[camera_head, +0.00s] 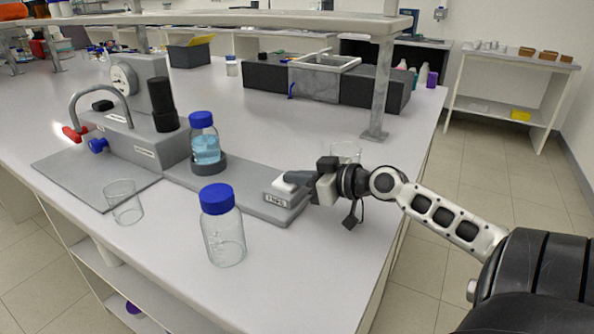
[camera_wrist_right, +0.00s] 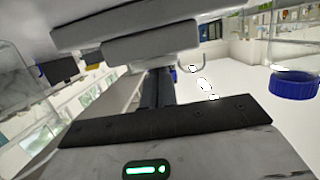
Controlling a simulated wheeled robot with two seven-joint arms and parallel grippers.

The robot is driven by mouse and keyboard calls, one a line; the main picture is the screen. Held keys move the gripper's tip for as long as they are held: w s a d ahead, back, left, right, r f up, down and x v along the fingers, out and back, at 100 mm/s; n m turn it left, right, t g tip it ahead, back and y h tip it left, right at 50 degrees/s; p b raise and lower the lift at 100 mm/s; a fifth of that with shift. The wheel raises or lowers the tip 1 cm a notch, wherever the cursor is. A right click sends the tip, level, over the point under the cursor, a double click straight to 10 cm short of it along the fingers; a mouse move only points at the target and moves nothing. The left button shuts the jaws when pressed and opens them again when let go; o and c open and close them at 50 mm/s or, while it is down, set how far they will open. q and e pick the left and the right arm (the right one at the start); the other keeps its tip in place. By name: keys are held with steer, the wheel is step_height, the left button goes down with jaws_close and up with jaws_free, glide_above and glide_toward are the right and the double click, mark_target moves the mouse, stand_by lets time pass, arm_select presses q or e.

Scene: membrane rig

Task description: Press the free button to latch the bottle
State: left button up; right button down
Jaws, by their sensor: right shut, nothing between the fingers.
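The bottle (camera_head: 206,145) with a blue cap and blue liquid stands upright in a dark round holder (camera_head: 209,164) on the grey rig plate. A pale button (camera_head: 284,185) sits on a grey block at the plate's right end, with a small label on its front. My right gripper (camera_head: 293,178) is shut and empty, its dark fingertips at the button. The right wrist view shows the fingers (camera_wrist_right: 158,88) close together, pointing at the pale grey button block (camera_wrist_right: 150,45); whether they touch it I cannot tell. My left gripper is not in view.
An empty glass bottle (camera_head: 224,240) with a blue cap stands in front of the plate. A beaker (camera_head: 123,202) is at left, another (camera_head: 345,152) behind my right gripper. The pump unit (camera_head: 130,135) stands at the plate's left. A shelf post (camera_head: 381,90) rises behind my arm.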

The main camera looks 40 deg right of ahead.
steer(key=shift+s+f, duration=0.1)
steer(key=shift+f, duration=0.15)
steer(key=shift+r+p, duration=0.4)
steer(key=shift+r, duration=0.1)
step_height(320, 180, up, 4)
steer(key=p, duration=0.2)
steer(key=shift+s+f+p, duration=0.1)
steer(key=shift+p, duration=0.25)
steer(key=shift+s+d+f+b, duration=0.15)
steer(key=shift+s+b, duration=0.1)
steer(key=shift+s, duration=0.15)
steer(key=shift+s+d+f+b, duration=0.1)
steer(key=shift+s+b, duration=0.15)
steer(key=shift+s, duration=0.1)
arm_select(q)
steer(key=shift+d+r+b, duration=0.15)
steer(key=shift+b, duration=0.55)
arm_select(e)
steer(key=v, duration=0.8)
steer(key=shift+r, duration=0.35)
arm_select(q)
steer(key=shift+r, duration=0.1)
